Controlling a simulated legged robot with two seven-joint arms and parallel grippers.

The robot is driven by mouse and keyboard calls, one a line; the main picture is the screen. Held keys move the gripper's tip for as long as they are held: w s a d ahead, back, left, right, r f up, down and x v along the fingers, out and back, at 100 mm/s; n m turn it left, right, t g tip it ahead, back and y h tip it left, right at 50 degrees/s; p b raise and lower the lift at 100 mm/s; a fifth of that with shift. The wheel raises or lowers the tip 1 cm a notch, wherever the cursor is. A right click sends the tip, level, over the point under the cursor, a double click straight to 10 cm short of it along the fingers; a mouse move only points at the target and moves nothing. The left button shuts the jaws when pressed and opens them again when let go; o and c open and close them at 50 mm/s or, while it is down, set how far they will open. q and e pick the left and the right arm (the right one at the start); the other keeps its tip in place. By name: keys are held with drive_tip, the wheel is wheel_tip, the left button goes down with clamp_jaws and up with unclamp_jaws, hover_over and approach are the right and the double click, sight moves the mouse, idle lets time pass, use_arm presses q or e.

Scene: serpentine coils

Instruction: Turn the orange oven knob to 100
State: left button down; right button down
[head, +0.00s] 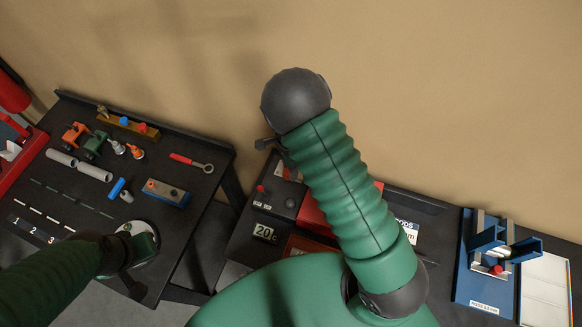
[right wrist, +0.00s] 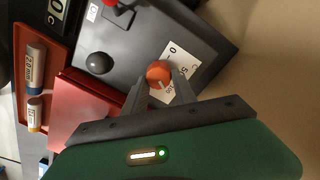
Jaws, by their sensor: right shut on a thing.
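The orange oven knob (right wrist: 159,71) stands on a dark grey oven panel (right wrist: 118,50) in the right wrist view. My right gripper (right wrist: 161,80) has one finger on each side of the knob and is shut on it. A white dial card (right wrist: 183,73) with a 0 and other partly covered numbers lies beside the knob. A pale mark shows on the knob; its exact reading is unclear. In the head view my right arm hides the knob. A display (head: 265,232) there reads 20.
A black round knob (right wrist: 98,63) and a red lever (right wrist: 110,3) are on the same panel. A red box (right wrist: 85,108) stands close to the right gripper. The left table holds toy vehicles, tubes and a wrench (head: 192,162). A blue fixture (head: 485,255) stands at far right.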

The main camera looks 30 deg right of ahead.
sight(286, 169)
drive_tip(key=c, duration=1.1)
unclamp_jaws()
drive_tip(key=shift+a, duration=0.25)
drive_tip(key=shift+c, duration=0.2)
use_arm(q)
drive_tip(key=shift+w+a+f, duration=0.1)
drive_tip(key=shift+a, duration=0.25)
use_arm(e)
drive_tip(key=shift+o, duration=0.6)
drive_tip(key=shift+w+a, duration=0.1)
use_arm(q)
drive_tip(key=b+x, duration=0.2)
drive_tip(key=b, duration=0.1)
drive_tip(key=shift+s+d+f, duration=0.1)
drive_tip(key=shift+s+f, duration=0.15)
drive_tip(key=shift+f, duration=0.25)
use_arm(e)
wheel_tip(286, 169, up, 17)
drive_tip(key=shift+w, duration=0.35)
use_arm(q)
drive_tip(key=shift+d, duration=0.1)
use_arm(e)
drive_tip(key=shift+f, duration=0.15)
